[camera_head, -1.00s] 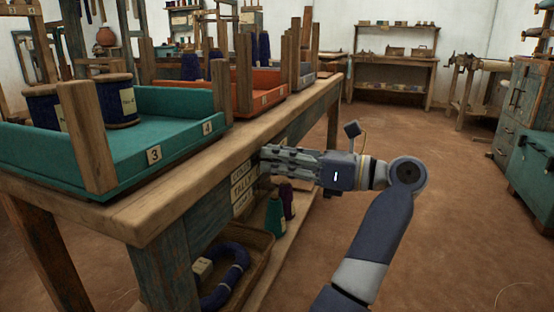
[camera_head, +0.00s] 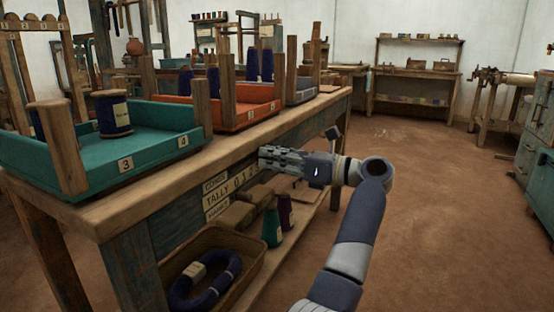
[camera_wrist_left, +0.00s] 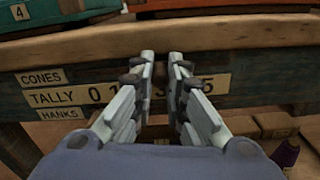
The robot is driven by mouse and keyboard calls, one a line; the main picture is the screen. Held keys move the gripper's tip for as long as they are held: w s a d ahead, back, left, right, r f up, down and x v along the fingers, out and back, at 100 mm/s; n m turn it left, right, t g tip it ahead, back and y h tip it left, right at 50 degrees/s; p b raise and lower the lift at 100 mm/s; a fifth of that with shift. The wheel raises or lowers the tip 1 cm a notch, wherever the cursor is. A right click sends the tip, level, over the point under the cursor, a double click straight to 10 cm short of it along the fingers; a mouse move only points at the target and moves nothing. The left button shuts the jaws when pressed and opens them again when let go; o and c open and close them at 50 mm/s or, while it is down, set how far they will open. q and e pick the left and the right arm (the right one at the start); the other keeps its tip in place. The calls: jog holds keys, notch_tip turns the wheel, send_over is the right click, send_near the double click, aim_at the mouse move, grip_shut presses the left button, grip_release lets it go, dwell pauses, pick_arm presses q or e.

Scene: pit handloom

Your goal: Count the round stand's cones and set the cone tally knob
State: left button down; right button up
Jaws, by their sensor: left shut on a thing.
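The tally panel (camera_head: 217,195) is on the front of the long wooden bench, below its top edge. In the left wrist view its plates read CONES, TALLY (camera_wrist_left: 55,97) and HANKS, with a row of digits. My left gripper (camera_head: 262,155) reaches the panel; its fingertips (camera_wrist_left: 164,58) are close together in front of the digit row and cover part of it. It is shut on the cone tally knob, which the fingers mostly hide. My right gripper is not in view.
A teal tray (camera_head: 90,172) with blue spools and an orange tray (camera_head: 232,118) stand on the bench (camera_head: 110,217). Below are a basket (camera_head: 248,275) with a blue hank, and a green cone (camera_head: 272,228). The floor at right is clear.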

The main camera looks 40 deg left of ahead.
pick_arm(q)
jog(key=c, duration=1.5)
grip_release()
jog(key=shift+c, duration=0.2)
jog(key=v, duration=1.2)
jog(key=shift+a+r, duration=0.1)
